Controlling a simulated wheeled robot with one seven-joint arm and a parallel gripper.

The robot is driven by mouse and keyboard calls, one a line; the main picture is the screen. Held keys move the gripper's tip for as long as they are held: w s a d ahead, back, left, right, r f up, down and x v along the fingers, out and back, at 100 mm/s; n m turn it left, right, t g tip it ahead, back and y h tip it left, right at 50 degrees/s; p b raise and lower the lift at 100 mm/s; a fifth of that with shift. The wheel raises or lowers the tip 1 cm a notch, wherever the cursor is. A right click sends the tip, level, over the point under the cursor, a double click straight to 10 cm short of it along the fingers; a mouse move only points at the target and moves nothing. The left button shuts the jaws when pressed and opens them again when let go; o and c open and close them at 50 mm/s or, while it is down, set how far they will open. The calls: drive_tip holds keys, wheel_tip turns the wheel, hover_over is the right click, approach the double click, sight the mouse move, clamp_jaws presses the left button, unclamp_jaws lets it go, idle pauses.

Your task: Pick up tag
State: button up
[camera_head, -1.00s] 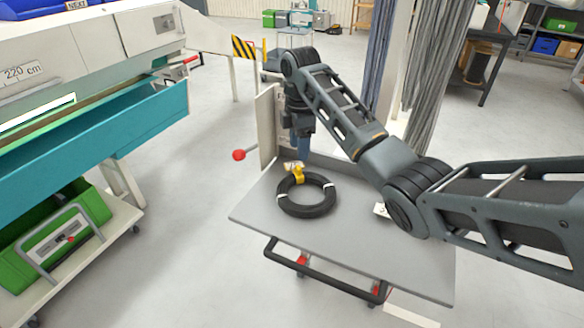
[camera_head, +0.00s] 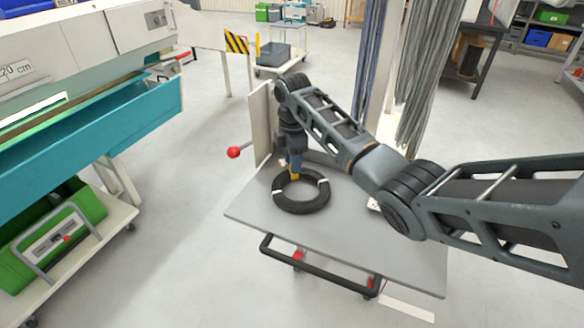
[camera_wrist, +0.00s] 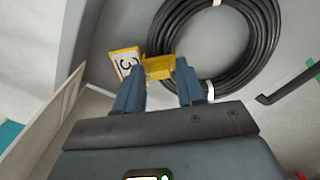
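The tag is yellow, with a white face bearing a dark number (camera_wrist: 126,63) and a yellow block (camera_wrist: 158,67), in the wrist view. In the head view my gripper (camera_head: 294,168) points down over the coil's far edge.
The cart top (camera_head: 350,240) has a raised back panel (camera_head: 262,122) close to my gripper and a black handle (camera_head: 320,272) in front. A teal machine (camera_head: 90,130) stands left. Grey cables (camera_head: 432,75) hang behind my arm.

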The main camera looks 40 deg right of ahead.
clamp_jaws()
drive_tip(key=shift+r, duration=0.45)
wheel_tip(320, 180, up, 4)
drive_tip(key=shift+s+d+f+b, duration=0.15)
drive_tip(key=shift+f+b, duration=0.1)
drive_tip(key=shift+b, duration=0.15)
drive_tip(key=s+d+r+p, duration=0.5)
drive_tip(key=s+r, duration=0.1)
drive_tip(key=s, duration=0.4)
drive_tip(key=shift+r+p, duration=0.3)
drive_tip(key=shift+p, duration=0.05)
drive_tip(key=shift+d, duration=0.1)
